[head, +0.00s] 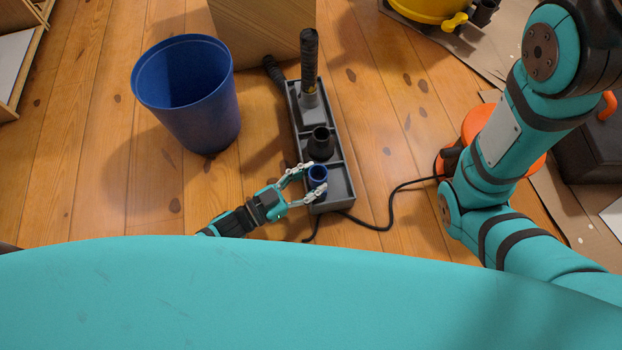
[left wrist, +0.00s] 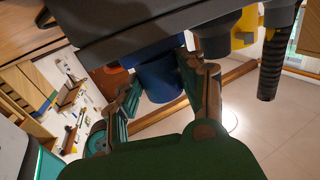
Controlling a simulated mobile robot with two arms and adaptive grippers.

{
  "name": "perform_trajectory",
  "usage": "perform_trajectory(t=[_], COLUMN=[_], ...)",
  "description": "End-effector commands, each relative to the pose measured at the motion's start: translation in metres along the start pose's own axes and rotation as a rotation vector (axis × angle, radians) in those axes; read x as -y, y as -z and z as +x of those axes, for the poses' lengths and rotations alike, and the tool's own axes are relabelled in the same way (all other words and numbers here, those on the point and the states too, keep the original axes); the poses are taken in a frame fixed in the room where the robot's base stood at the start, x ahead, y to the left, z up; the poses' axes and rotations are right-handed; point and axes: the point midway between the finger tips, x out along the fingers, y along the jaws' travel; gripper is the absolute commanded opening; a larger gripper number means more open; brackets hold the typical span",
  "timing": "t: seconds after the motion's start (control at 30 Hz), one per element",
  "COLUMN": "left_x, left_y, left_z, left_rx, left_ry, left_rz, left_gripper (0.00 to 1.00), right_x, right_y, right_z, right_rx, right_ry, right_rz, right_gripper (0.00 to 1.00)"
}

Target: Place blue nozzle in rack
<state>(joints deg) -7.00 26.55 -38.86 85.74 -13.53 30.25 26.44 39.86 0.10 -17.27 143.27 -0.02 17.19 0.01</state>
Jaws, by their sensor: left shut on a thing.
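The grey rack (head: 341,187) stands on the wooden floor, divided into compartments in a row. A black nozzle (head: 320,143) stands in its middle part and a black ribbed wand (head: 309,62) stands upright at the far end. My left gripper (head: 314,180) is shut on the blue nozzle (head: 318,172) at the rack's near compartment. In the left wrist view the blue nozzle (left wrist: 160,76) is between the fingers, close against the dark rack (left wrist: 130,38). Whether the nozzle rests on the compartment floor is hidden. My right gripper is out of view.
A blue bin (head: 190,95) stands left of the rack, with a cardboard box (head: 262,30) behind. A black cord (head: 388,205) runs from the rack to an orange thing (head: 472,123) at right. A yellow bucket (head: 430,8) stands at the back.

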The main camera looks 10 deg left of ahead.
Motion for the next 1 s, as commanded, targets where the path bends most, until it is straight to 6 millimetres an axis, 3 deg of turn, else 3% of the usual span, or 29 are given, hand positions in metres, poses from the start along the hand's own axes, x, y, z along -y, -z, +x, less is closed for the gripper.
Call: perform_trajectory(t=[0.23, 0.27, 0.43, 0.77, 1.0], left_x=[0.000, 0.000, 0.000, 0.000, 0.000], left_y=[-0.002, -0.002, -0.002, 0.003, 0.005], left_z=[0.000, 0.000, 0.000, -0.001, -0.043], left_rx=[0.000, 0.001, 0.001, 0.001, 0.008], left_ry=[0.000, 0.000, 0.000, 0.000, 0.000], left_rz=[0.000, 0.000, 0.000, 0.000, -0.001], left_gripper=[0.00, 0.43, 0.63, 0.63, 0.63], right_x=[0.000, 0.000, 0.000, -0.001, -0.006], right_y=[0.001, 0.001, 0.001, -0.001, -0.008], right_z=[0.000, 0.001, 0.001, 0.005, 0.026], right_rx=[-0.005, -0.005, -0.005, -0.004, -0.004], right_ry=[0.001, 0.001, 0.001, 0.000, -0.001], right_rz=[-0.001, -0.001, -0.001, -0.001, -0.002], right_gripper=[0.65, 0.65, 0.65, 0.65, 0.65])
